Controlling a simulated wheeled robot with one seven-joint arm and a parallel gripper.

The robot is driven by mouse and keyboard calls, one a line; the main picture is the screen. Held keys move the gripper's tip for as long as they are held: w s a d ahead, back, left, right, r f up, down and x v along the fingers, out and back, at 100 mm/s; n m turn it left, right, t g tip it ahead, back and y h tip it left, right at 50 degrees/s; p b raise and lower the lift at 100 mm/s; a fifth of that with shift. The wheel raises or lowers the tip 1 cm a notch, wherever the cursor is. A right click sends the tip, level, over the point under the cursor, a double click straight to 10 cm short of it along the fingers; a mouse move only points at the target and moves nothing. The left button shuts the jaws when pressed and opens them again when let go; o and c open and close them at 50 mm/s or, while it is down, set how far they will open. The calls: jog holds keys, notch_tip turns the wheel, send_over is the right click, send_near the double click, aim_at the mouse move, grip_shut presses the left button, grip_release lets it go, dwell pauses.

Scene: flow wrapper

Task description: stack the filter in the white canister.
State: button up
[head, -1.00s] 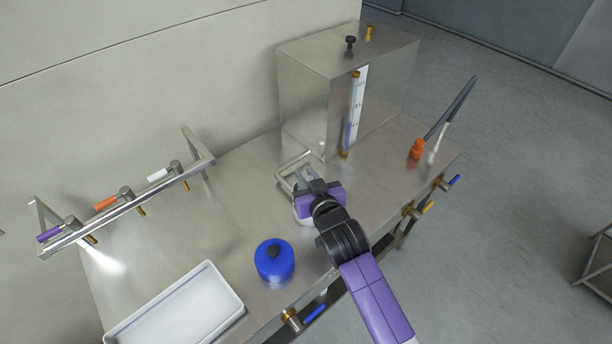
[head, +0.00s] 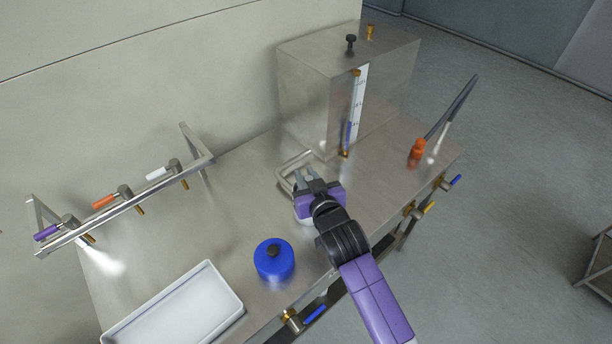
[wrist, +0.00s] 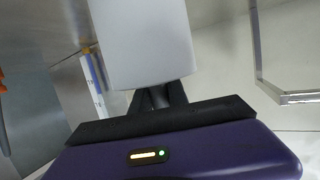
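My gripper (head: 304,178) is low over the middle of the steel bench, with purple and black wrist parts behind it. Two grey fingertips show in the head view with a narrow gap; what lies between them is too small to tell. A white rounded body (head: 304,218) shows partly below my gripper and is mostly hidden by it; it may be the white canister. In the wrist view a large pale smooth body (wrist: 140,45) covers the ends of the black fingers. I cannot tell whether they grip it. No filter can be made out for certain.
A blue canister with a black knob (head: 273,260) stands left of my arm. A white tray (head: 228,289) is at front left. A steel tank (head: 310,100) stands behind. A bent metal frame (head: 283,172) lies by my fingers. An orange-capped item (head: 417,152) is at right.

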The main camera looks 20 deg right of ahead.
jog(key=shift+s+f, duration=0.3)
jog(key=shift+f, duration=0.4)
jog(key=shift+s+r+p, duration=0.1)
jog(key=shift+r+p, duration=0.5)
jog(key=shift+p, duration=0.05)
jog(key=r+b+v, duration=0.1)
jog(key=v, duration=1)
jog(key=shift+s, duration=0.15)
jog(key=s+f, duration=0.3)
jog(key=s, duration=0.7)
jog(key=s+r, duration=0.3)
jog(key=s, duration=0.9)
jog(key=s+r+y, duration=0.1)
jog(key=s+r, duration=0.2)
jog(key=s, duration=0.8)
jog(key=shift+s+d+r+n, duration=0.2)
jog(key=shift+s+r+n, duration=0.15)
jog(key=shift+r+n, duration=0.05)
